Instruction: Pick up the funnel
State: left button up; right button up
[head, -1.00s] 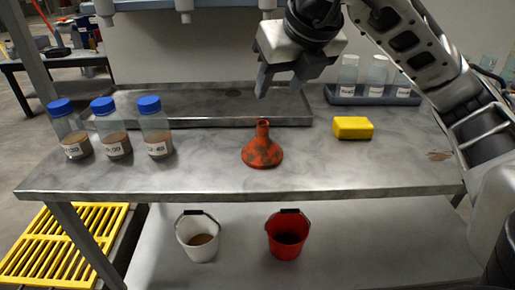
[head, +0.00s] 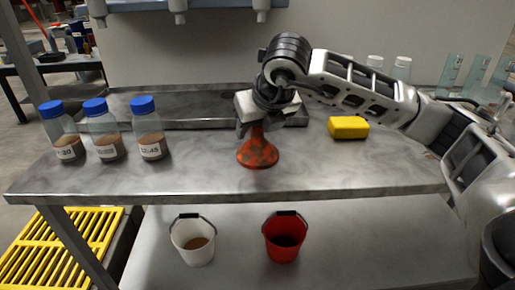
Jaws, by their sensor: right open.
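The orange-red funnel (head: 258,153) with dark smudges stands on its wide mouth, spout up, in the middle of the metal table (head: 330,178). My right gripper (head: 258,122) is directly over it, pointing down, with its open fingers around the upper spout. The spout's top is hidden behind the gripper. I cannot tell whether a finger touches the spout. My left gripper is not in view.
Several bottles stand left and right, including a blue-capped one (head: 148,129). A shallow metal tray (head: 187,108) lies behind the funnel. A yellow sponge-like block (head: 348,127) sits to the right. White (head: 193,240) and red (head: 285,238) buckets stand on the lower shelf.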

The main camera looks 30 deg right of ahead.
jog(key=shift+w+f, duration=0.25)
jog(key=shift+f, duration=0.1)
grip_shut()
jog(key=shift+r, duration=0.1)
